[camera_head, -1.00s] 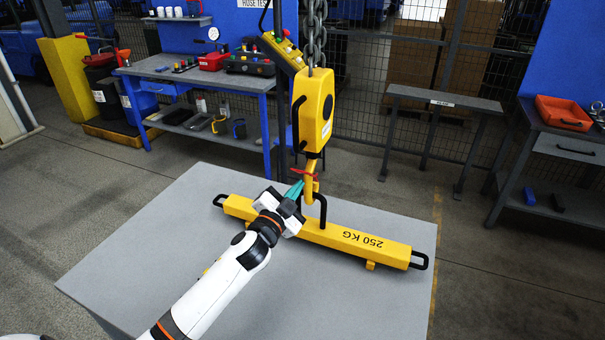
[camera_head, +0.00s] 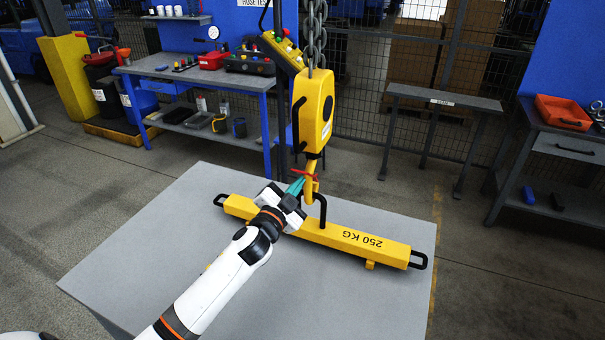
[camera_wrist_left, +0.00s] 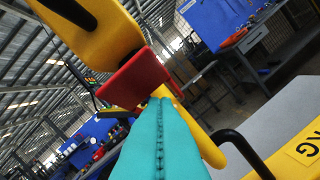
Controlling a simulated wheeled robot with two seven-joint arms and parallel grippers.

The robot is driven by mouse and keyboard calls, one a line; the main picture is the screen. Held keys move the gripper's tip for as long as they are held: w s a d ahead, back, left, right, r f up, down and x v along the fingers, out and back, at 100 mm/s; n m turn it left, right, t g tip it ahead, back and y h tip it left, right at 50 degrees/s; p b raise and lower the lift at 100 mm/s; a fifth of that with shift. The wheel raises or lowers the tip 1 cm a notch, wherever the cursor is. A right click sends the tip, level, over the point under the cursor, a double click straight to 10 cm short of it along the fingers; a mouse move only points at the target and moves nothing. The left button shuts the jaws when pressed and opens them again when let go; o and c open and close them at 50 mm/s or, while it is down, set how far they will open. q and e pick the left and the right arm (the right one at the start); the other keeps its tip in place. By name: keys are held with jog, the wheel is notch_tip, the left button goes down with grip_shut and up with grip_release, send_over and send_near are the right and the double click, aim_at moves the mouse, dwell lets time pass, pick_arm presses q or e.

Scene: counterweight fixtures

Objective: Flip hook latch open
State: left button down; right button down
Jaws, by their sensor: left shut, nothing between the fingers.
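The yellow hook (camera_head: 311,186) hangs below the yellow hoist block (camera_head: 313,110). A red latch (camera_head: 303,174) sits at the hook's throat, and it also shows in the left wrist view (camera_wrist_left: 135,80). My left gripper (camera_head: 296,187) is shut and empty, its teal fingertips right at the latch. In the left wrist view the closed fingers (camera_wrist_left: 160,145) point at the lower edge of the latch. I cannot tell whether they touch it. The hook's tip is near the black lifting handle (camera_head: 322,207) of the yellow 250 KG beam (camera_head: 345,238). My right gripper is out of view.
The beam lies across a grey table (camera_head: 180,245), whose left part is clear. A chain (camera_head: 315,35) rises from the hoist block. A blue workbench (camera_head: 200,75) and a grey stand (camera_head: 440,100) stand behind. A red bin (camera_head: 563,112) is at the right.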

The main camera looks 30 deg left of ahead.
pick_arm(q)
jog(key=shift+w+r+p, duration=0.65)
jog(key=shift+w+r, duration=0.05)
jog(key=shift+r, duration=0.15)
jog(key=shift+w+r+p, duration=0.6)
jog(key=shift+w+r, duration=0.05)
jog(key=shift+r, duration=0.2)
dwell(1.9)
jog(key=shift+f, duration=0.15)
jog(key=shift+s+f+b, duration=1.4)
jog(key=shift+s+f, duration=0.3)
jog(key=shift+f, duration=0.3)
jog(key=s+f+b, duration=0.1)
jog(key=f, duration=0.1)
jog(key=s+f+b, duration=0.1)
jog(key=s+f, duration=0.1)
jog(key=shift+d+b, duration=0.1)
jog(key=shift+b, duration=0.25)
